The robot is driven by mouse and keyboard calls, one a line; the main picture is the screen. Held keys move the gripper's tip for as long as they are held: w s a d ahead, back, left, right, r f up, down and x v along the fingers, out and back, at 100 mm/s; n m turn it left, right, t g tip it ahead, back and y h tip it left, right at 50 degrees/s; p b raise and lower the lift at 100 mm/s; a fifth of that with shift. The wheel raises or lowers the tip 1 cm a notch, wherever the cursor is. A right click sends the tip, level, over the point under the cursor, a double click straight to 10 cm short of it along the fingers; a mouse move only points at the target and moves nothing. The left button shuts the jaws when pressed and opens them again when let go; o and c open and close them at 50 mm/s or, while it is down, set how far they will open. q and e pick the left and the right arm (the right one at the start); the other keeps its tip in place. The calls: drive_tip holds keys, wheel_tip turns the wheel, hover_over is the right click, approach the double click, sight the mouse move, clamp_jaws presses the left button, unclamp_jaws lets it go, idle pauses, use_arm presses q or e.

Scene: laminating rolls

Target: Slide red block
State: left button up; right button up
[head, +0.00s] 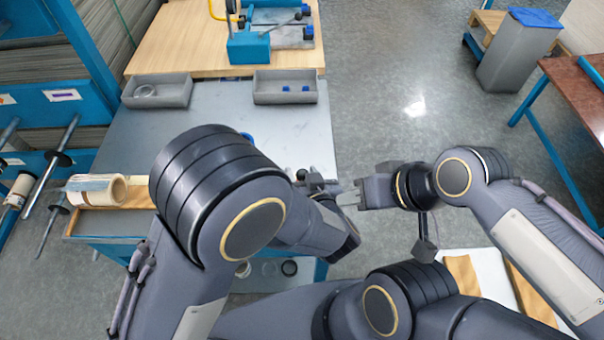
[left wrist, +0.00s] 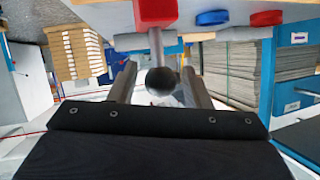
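The red block (left wrist: 155,12) is at the top middle of the left wrist view. A short grey rod runs from it to a dark ball knob (left wrist: 161,81). My left gripper (left wrist: 160,67) is open, with one finger on each side of the knob and a visible gap to each finger. In the head view my left gripper (head: 312,178) is partly hidden by its own arm, and the red block is not visible. My right gripper (head: 344,195) is to the right of it, pointing left, with its fingers apart and nothing between them.
A grey table (head: 215,115) carries two grey trays (head: 158,92) (head: 285,88). A roll (head: 97,190) lies at the left by a rack with rods. In the left wrist view, a blue cap (left wrist: 212,18) and a red cap (left wrist: 266,18) sit right of the block.

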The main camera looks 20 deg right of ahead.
use_arm(q)
drive_tip(key=shift+o, duration=0.2)
drive_tip(key=shift+a+f, duration=0.1)
drive_tip(key=shift+a, duration=0.05)
drive_tip(key=shift+w+a, duration=0.15)
drive_tip(key=shift+a, duration=0.1)
drive_tip(key=w+a+b, duration=0.2)
drive_tip(key=w+a, duration=0.1)
drive_tip(key=a, duration=0.6)
drive_tip(key=w+a+b, duration=0.3)
drive_tip(key=a, duration=0.7)
drive_tip(key=w+a+b, duration=0.2)
drive_tip(key=w+a, duration=0.2)
drive_tip(key=a, duration=0.6)
drive_tip(key=p+v, duration=0.3)
drive_tip(key=v, duration=0.6)
drive_tip(key=shift+d, duration=0.15)
